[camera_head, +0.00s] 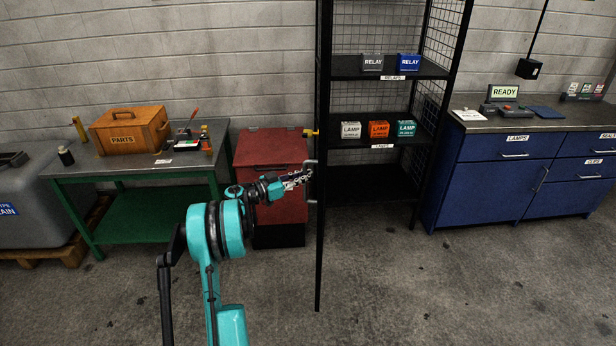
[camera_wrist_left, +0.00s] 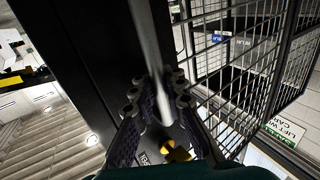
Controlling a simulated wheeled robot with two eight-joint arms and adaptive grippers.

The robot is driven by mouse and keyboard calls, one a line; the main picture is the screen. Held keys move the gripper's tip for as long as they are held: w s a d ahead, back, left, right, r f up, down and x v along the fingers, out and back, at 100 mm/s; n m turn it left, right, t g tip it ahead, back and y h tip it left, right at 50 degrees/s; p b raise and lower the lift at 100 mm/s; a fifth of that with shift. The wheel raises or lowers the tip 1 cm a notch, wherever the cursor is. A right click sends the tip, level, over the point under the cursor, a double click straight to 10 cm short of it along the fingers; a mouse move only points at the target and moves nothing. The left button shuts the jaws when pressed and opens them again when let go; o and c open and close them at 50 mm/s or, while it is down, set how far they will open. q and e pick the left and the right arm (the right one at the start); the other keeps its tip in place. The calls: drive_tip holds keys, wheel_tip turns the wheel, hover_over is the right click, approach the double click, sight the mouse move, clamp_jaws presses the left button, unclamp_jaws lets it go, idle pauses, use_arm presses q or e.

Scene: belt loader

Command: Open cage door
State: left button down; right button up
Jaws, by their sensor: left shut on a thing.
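The cage door (camera_head: 319,240) is black mesh in a dark frame and shows nearly edge-on, standing out from the cage shelving (camera_head: 385,68) toward me. The shelves behind it are in plain sight. A grey bar handle (camera_head: 313,164) sits on the door's left face. My left gripper (camera_head: 307,177) is shut on this handle. In the left wrist view the fingers (camera_wrist_left: 158,90) close around the grey handle (camera_wrist_left: 146,40), beside the dark door frame (camera_wrist_left: 85,60). My right gripper is not in view.
A red cabinet (camera_head: 265,150) stands just left of the door, behind my left gripper. A green workbench (camera_head: 130,172) with a wooden parts box (camera_head: 128,130) is further left. Blue drawers (camera_head: 490,180) stand at the right. The floor in front (camera_head: 430,290) is clear.

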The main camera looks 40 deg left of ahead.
use_arm(q)
drive_tip(key=shift+s+d+f, duration=0.1)
drive_tip(key=shift+f, duration=0.05)
drive_tip(key=c, duration=1.5)
unclamp_jaws()
drive_tip(key=shift+c, duration=0.2)
drive_tip(key=v, duration=1.2)
drive_tip(key=shift+s, duration=0.1)
